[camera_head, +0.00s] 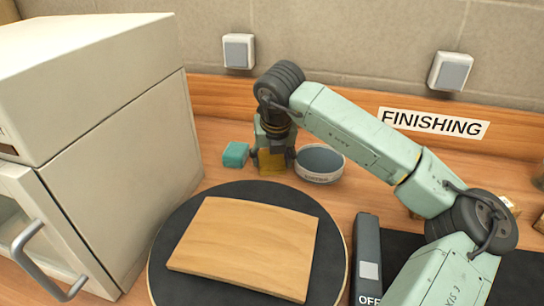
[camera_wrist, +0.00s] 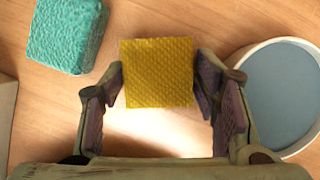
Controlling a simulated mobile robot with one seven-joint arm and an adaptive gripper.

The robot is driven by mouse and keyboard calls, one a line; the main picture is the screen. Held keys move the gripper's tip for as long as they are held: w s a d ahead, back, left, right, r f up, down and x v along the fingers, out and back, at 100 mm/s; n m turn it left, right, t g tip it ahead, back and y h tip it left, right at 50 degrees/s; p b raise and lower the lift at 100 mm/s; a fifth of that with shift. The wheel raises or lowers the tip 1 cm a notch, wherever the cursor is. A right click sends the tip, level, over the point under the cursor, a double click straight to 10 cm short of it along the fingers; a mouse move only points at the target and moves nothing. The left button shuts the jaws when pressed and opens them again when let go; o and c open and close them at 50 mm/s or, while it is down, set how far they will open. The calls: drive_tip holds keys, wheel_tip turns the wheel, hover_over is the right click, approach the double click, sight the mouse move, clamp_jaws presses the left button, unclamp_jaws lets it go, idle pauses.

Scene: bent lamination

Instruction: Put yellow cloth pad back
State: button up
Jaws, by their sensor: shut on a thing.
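The yellow cloth pad (camera_wrist: 157,73) is a square with a woven texture, seen in the wrist view between the two fingers of my gripper (camera_wrist: 157,78). The fingers are shut on its left and right sides. In the head view my gripper (camera_head: 271,158) points down at the back of the wooden bench, with the yellow pad (camera_head: 271,161) partly hidden at its fingers. I cannot tell whether the pad touches the bench top.
A teal sponge block (camera_head: 236,154) lies just left of my gripper, and a round white tin (camera_head: 320,163) with a grey-blue top stands just right. In front, a curved wooden board (camera_head: 248,245) lies on a black turntable (camera_head: 180,222). A large cream cabinet (camera_head: 125,150) fills the left.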

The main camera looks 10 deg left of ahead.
drive_tip(key=o, duration=0.7)
drive_tip(key=shift+r+p, duration=0.2)
drive_tip(key=shift+p, duration=0.15)
drive_tip(key=b+v, duration=0.3)
drive_tip(key=v, duration=0.9)
drive_tip(key=shift+b, duration=0.3)
